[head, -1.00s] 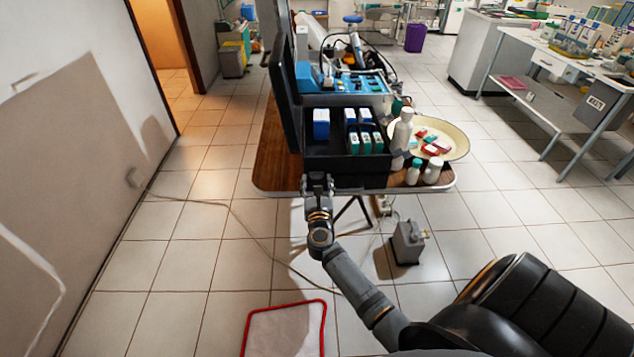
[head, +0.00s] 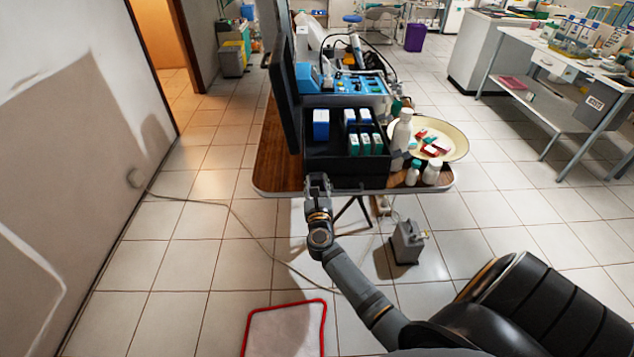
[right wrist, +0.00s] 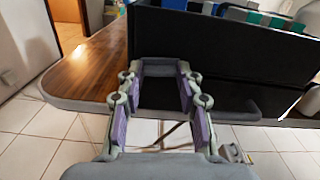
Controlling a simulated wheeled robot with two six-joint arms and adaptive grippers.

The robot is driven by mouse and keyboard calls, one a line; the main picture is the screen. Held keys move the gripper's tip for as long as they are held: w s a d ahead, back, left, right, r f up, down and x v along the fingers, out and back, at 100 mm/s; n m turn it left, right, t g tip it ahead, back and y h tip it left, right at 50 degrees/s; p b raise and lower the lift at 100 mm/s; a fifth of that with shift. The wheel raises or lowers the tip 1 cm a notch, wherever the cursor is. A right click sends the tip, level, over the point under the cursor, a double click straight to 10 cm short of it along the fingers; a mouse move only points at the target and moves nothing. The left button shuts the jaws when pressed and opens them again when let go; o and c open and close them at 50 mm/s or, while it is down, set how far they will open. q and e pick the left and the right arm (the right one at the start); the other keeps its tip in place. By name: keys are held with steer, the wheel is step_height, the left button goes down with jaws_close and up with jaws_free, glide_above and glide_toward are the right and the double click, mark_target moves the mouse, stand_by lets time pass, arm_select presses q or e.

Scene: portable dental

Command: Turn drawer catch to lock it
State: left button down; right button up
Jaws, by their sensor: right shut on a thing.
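The black drawer (head: 345,182) is at the near edge of the table, with its dark front facing me. Its front also shows in the right wrist view (right wrist: 230,48). My right gripper (head: 318,180) is at the lower left of this front. My left gripper is out of view.
Blue and green boxes (head: 366,143) stand in the open top of the black case. White bottles (head: 402,135) and a round tray (head: 455,140) are to the right. The wooden tabletop (head: 275,165) is bare at left. A grey box (head: 408,243) stands on the floor.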

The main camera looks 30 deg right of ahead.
steer(key=n+p, duration=0.2)
steer(key=n, duration=0.2)
steer(key=shift+r, duration=0.2)
steer(key=n+p, duration=0.3)
steer(key=n, duration=0.1)
steer(key=shift+n, duration=0.4)
steer(key=n+p, duration=0.2)
steer(key=n, duration=0.2)
steer(key=shift+p, duration=0.3)
steer(key=shift+f+n+p, duration=0.15)
steer(key=shift+n+p, duration=0.6)
steer(key=shift+n, duration=1.05)
steer(key=o, duration=1.1)
steer(key=shift+o, duration=0.2)
